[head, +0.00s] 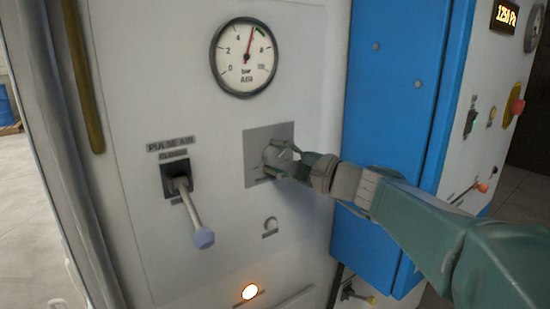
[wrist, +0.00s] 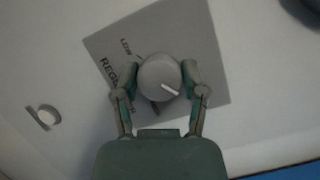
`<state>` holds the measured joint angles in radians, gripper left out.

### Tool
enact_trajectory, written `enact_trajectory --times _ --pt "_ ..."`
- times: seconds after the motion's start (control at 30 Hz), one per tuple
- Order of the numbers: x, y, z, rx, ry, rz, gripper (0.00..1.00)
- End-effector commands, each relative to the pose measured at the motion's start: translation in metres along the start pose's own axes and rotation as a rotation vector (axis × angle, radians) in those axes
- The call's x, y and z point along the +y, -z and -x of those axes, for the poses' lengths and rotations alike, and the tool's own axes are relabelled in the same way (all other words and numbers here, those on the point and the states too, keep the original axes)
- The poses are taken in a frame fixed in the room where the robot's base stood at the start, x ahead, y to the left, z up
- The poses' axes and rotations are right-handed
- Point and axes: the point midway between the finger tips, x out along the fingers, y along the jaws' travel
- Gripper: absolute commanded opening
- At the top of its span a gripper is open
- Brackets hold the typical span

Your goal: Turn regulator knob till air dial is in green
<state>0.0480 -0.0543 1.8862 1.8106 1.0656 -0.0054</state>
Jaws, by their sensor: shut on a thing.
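The air dial (head: 244,57) is a round white gauge marked "bar AIR" at the top of the panel in the head view. Its red needle points nearly straight up, tilted slightly right, at the left edge of the short green band. The regulator knob (wrist: 159,77) is a round grey knob with a white pointer line, on a grey square plate. In the wrist view the pointer line points to the lower right. My gripper (wrist: 159,80) has one finger on each side of the knob and is shut on it. In the head view the gripper (head: 284,158) partly hides the knob (head: 272,155).
The pulse air lever (head: 190,205) sticks out left of the regulator plate. A small ring-shaped fitting (head: 270,226) is below the plate, and a lit lamp (head: 250,292) is lower down. A blue cabinet panel (head: 385,110) stands right, close behind my arm.

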Motion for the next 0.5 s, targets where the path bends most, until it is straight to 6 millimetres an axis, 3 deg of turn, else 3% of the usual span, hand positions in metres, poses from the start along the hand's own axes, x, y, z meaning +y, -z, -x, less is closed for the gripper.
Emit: enact_trajectory --times 0.13,0.17,0.23,0.5 --pt "0.0061 0.0038 0.0005 0.007 -0.012 -0.007 0.08" --pt "0.0061 0.0038 0.0005 0.007 -0.012 -0.007 0.60" --pt "0.0059 0.0036 0.0005 0.006 -0.011 -0.006 0.90" --pt "0.0036 0.0011 -0.0009 0.003 -0.007 -0.002 0.90"
